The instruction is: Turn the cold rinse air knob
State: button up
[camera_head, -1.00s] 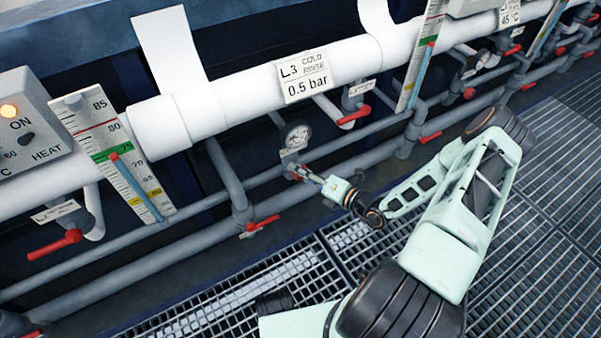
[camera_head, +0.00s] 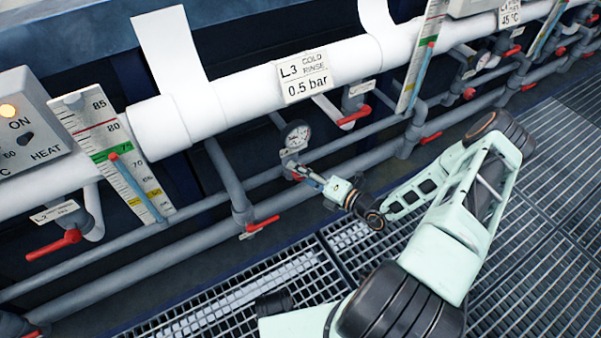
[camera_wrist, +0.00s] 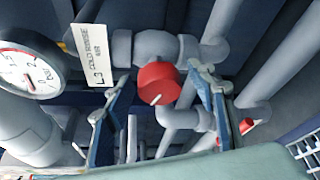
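The red cold rinse air knob (camera_wrist: 158,83) shows in the wrist view on a grey valve fitting, with a white mark pointing down on its face. A white tag (camera_wrist: 92,54) reading COLD RINSE AIR hangs beside it. My gripper (camera_wrist: 154,92) is open, one finger to each side of the knob, with a visible gap on both sides. I cannot tell how far the fingertips reach along the knob's depth. In the head view my gripper (camera_head: 308,179) is at the pipework below the gauge, mostly covering the knob.
A round pressure gauge (camera_head: 297,136) is just above my gripper. The white L3 cold rinse pipe (camera_head: 230,105) runs above. A red lever (camera_head: 262,223) sits lower left, another red lever (camera_head: 354,115) upper right. Grey pipes (camera_head: 330,172) pass close by. Grating floor (camera_head: 215,310) is clear.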

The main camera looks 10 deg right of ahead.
jog(key=v, duration=1.2)
jog(key=shift+r, duration=0.15)
